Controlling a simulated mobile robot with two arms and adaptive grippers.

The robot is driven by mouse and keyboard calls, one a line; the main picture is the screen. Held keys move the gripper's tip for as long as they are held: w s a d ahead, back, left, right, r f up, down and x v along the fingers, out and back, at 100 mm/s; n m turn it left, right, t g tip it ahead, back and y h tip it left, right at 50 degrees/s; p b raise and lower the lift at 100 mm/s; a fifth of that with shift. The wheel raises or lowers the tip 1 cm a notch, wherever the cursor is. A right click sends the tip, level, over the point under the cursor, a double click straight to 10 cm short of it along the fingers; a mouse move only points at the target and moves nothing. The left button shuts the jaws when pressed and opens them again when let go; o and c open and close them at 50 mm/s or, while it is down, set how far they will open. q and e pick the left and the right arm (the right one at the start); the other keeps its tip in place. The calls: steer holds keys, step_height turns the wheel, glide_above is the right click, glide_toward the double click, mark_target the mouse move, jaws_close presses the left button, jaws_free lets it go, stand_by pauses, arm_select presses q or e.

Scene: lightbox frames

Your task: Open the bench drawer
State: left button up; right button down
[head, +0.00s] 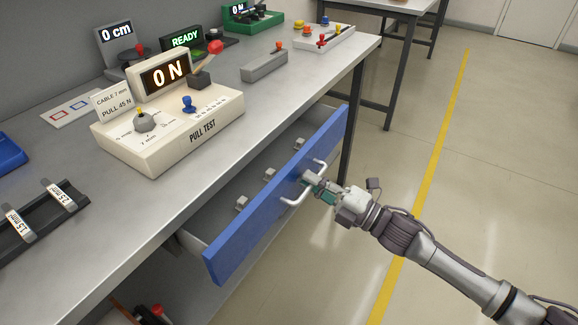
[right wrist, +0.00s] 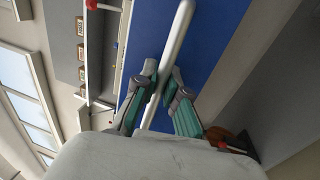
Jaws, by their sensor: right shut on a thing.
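The bench drawer (head: 282,201) has a blue front and stands pulled out from under the grey bench top. Its inside shows, with several small grey blocks (head: 269,174) in it. A white bar handle (head: 292,200) is on the blue front. My right gripper (head: 314,182) is at the handle, shut on it. In the right wrist view my right gripper (right wrist: 161,88) has its two fingers on either side of the white handle (right wrist: 176,38), in front of the blue drawer front (right wrist: 215,35). My left gripper is not in view.
A pull test device (head: 170,128) reading 0 N stands on the bench top (head: 285,100). A white tray with coloured parts (head: 325,38) is at the far end. A bench leg (head: 352,130) stands beyond the drawer. The floor to the right is clear, with a yellow line (head: 430,170).

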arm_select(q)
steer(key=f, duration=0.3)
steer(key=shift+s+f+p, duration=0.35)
arm_select(e)
steer(key=r+v, duration=0.1)
steer(key=v, duration=0.6)
steer(key=shift+s+d, duration=0.2)
steer(key=shift+r, duration=0.1)
steer(key=c, duration=1.2)
jaws_free()
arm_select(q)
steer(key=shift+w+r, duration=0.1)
arm_select(e)
steer(key=v, duration=1.2)
